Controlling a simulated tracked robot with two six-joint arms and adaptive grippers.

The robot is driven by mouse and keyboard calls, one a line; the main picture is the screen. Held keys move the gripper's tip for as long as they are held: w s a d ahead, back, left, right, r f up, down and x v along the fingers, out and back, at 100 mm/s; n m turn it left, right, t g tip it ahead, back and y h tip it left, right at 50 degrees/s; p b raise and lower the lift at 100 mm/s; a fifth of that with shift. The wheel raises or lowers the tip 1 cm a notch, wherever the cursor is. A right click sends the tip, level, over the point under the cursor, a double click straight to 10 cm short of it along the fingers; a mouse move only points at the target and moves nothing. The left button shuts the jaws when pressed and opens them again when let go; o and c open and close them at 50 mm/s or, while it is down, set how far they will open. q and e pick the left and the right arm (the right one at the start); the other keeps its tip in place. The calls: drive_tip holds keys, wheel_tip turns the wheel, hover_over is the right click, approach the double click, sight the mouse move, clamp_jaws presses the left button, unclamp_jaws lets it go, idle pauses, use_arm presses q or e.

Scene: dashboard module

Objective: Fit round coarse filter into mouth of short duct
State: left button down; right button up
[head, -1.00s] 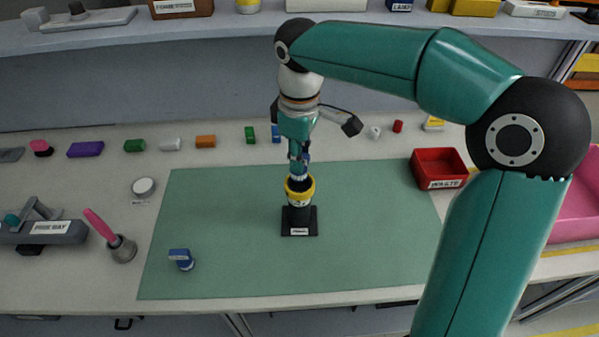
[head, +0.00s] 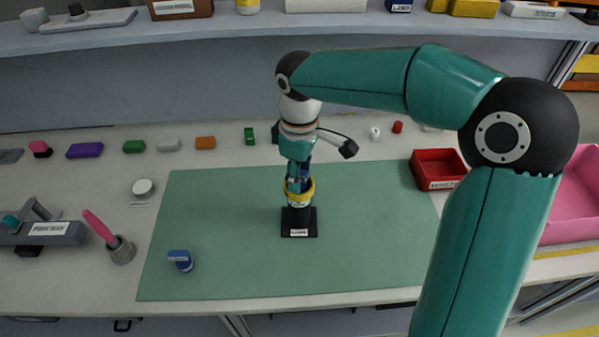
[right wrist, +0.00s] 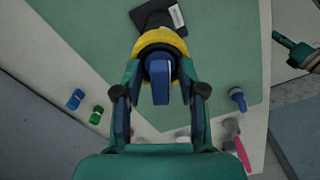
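The short duct (head: 299,217) stands upright on the green mat, on a black base with a white label and with a yellow ring at its mouth. My right gripper (head: 298,184) points down at this mouth. In the right wrist view a blue grip (right wrist: 160,82), apparently the filter's, stands in the yellow mouth (right wrist: 148,46). My right gripper's fingers (right wrist: 160,72) are on either side of it with gaps. The filter's body is hidden, so how it is seated cannot be told. Part of my left arm's end (right wrist: 295,52) shows at the right wrist view's edge.
A blue-handled part (head: 180,260) lies on the mat (head: 230,280) at front left. A red waste bin (head: 438,168) stands at right. A pink-handled brush (head: 107,235) in a grey holder is at left. Small coloured blocks line the back.

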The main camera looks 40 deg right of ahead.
drive_tip(key=shift+r, duration=0.1)
wheel_tip(320, 180, up, 12)
drive_tip(key=p, duration=0.1)
idle(0.5)
idle(0.4)
